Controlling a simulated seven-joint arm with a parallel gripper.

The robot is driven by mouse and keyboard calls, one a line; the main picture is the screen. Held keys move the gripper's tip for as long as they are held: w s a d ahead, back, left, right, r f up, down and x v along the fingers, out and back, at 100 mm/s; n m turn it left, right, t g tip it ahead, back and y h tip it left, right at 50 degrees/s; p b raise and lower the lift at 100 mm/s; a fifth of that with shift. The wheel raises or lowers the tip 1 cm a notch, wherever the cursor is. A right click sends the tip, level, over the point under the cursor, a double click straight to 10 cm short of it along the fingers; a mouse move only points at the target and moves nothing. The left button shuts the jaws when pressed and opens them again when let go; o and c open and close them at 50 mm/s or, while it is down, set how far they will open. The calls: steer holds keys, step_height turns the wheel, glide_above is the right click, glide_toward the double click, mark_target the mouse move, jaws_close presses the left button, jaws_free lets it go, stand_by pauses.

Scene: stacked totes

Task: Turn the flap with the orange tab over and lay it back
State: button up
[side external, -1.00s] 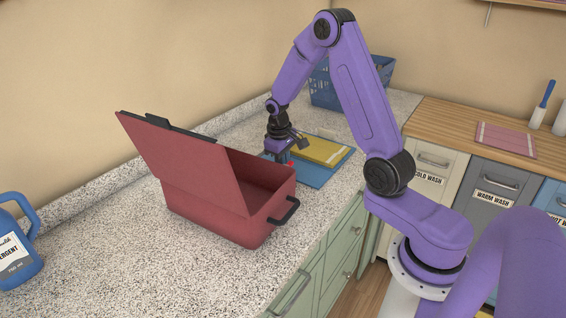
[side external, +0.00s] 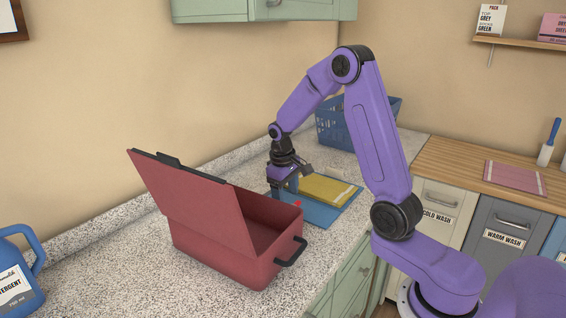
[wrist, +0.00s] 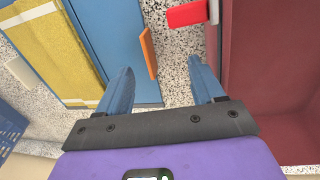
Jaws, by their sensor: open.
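A flat blue folding board (side external: 318,213) lies on the counter. In the wrist view its blue flap (wrist: 112,32) has an orange tab (wrist: 148,52) on its right edge. A folded yellow towel (side external: 326,189) lies on the board, left of the flap in the wrist view (wrist: 45,50). My gripper (wrist: 163,85) is open and empty, one blue finger over the flap's edge and the other over bare counter. The tab is just ahead of the fingers and appears apart from them. In the side view my gripper (side external: 280,190) is low behind the tote, and I cannot make out the tab.
A red tote (side external: 215,240) with its lid tilted up stands close beside my gripper. A blue basket (side external: 335,130) is behind, a detergent jug (side external: 20,270) at left. The counter's front left is clear.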

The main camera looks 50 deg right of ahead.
step_height(320, 180, up, 12)
steer(key=a, duration=0.1)
steer(key=shift+a+r, duration=0.2)
steer(key=shift+a, duration=0.15)
